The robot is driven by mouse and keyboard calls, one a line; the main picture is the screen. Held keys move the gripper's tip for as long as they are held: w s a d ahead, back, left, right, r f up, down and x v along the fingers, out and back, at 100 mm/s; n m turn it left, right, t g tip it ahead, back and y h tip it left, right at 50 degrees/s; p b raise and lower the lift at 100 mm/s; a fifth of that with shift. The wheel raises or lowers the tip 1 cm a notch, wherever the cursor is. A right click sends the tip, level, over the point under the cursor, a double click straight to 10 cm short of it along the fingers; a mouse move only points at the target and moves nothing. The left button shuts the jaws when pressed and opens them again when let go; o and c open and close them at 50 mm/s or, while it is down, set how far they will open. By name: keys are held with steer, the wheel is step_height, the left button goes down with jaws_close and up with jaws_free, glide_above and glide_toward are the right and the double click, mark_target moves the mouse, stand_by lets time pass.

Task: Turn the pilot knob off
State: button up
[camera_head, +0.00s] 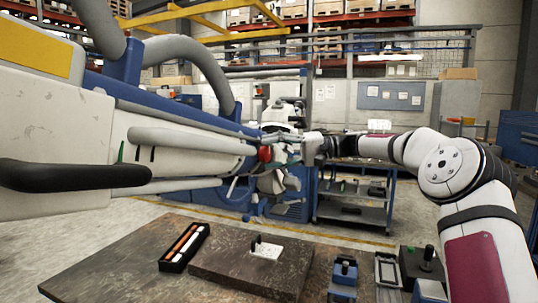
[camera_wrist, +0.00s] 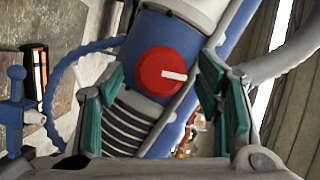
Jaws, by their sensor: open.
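The red pilot knob (camera_wrist: 160,73) is round with a white bar mark pointing to the right in the wrist view. It sits on a blue housing (camera_wrist: 148,40) above a black ribbed part. My gripper (camera_head: 292,150) is at the knob's right in the head view. In the wrist view my gripper (camera_wrist: 163,72) is open, with green-padded fingers on the left and right of the knob. Gaps show on both sides; I cannot tell its depth from the knob.
Below the arm, a dark table (camera_head: 120,262) bears a black tray (camera_head: 166,265) with sticks, a slab (camera_head: 225,268) and small devices (camera_head: 344,271). A shelf cart (camera_head: 352,210) stands behind.

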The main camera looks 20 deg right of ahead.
steer(key=v, duration=1.1)
steer(key=shift+s+d, duration=0.15)
